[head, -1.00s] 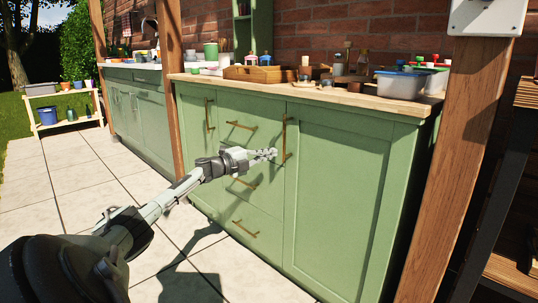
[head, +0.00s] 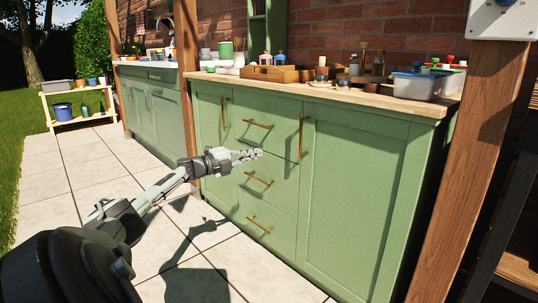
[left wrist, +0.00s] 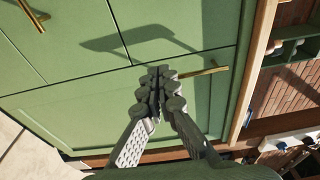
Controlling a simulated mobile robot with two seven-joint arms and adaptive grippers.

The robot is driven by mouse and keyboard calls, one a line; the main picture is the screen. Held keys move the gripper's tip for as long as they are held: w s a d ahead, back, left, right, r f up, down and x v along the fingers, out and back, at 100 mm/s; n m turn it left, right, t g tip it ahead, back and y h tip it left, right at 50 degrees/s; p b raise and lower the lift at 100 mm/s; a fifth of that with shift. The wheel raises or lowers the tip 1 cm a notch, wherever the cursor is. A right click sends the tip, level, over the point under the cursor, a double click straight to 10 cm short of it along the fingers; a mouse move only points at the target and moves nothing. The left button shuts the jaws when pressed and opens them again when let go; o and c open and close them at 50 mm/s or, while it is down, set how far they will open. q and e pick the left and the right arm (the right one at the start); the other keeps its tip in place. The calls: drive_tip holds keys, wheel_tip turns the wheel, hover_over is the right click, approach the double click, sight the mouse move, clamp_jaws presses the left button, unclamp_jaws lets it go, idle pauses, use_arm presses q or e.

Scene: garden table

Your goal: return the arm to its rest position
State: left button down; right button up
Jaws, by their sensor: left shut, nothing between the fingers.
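My left arm comes in from the lower left of the head view. Its gripper (head: 248,155) is shut and empty in front of the green cabinet (head: 350,190). In the left wrist view the two fingers (left wrist: 160,85) meet at their tips, with the cabinet front behind them. A brass handle (left wrist: 205,71) shows just beyond the fingertips in that view; I cannot tell the exact gap. My right gripper is not in view.
A wooden post (head: 455,180) stands at the right. Paving (head: 85,165) at the left is clear.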

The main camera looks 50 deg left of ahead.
use_arm(q)
drive_tip(key=shift+s+a, duration=0.75)
drive_tip(key=shift+s, duration=0.1)
